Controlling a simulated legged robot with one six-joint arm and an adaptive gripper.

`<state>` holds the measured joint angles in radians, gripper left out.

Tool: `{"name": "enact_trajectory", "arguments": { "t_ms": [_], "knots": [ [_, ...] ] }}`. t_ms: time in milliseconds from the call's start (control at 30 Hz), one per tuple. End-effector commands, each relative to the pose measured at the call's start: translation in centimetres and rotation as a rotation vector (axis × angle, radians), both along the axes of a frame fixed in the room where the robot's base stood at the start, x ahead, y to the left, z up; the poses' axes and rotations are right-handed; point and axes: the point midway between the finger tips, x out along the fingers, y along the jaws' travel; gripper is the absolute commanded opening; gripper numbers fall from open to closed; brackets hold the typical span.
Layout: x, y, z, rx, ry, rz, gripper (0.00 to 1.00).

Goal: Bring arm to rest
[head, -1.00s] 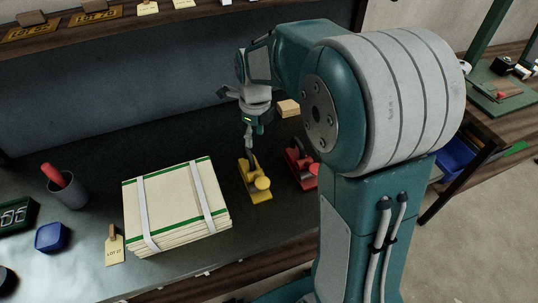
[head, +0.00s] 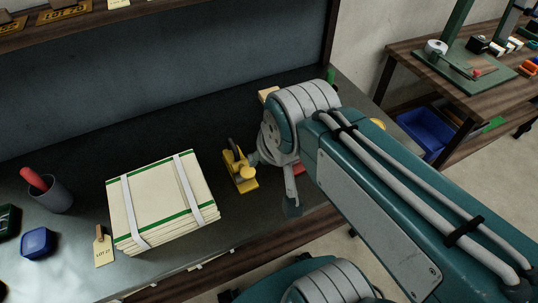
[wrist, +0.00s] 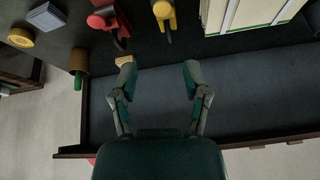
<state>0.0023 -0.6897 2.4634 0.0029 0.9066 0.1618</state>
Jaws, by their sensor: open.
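My gripper shows in the wrist view (wrist: 158,74) with its two fingers spread apart and nothing between them. In the head view, my arm reaches from the lower right over the bench, and its bent joint hides most of the gripper. One grey finger-like part hangs down near the bench's front edge, right of the yellow tool. A strapped stack of cream cloths with green edges (head: 150,196) lies on the bench, left of and apart from my gripper. It also shows at the top right of the wrist view (wrist: 262,12).
A yellow tool (head: 241,178) stands close beside my arm; a red tool (wrist: 108,22) is mostly hidden in the head view. A grey cup (head: 56,196), blue box (head: 37,242) and tag (head: 103,248) sit left. A side table (head: 410,62) stands right, above a blue bin (head: 427,130).

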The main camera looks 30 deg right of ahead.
Motion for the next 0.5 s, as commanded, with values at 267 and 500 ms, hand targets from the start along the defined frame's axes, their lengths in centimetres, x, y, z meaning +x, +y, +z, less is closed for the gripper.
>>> {"name": "enact_trajectory", "arguments": {
  "t_ms": [267,500],
  "knots": [
    [-1.26,0.01,-0.19,-0.08,-0.031,0.151,0.6],
    [-1.22,0.01,-0.17,-0.079,-0.031,0.149,0.6]
  ]
}}
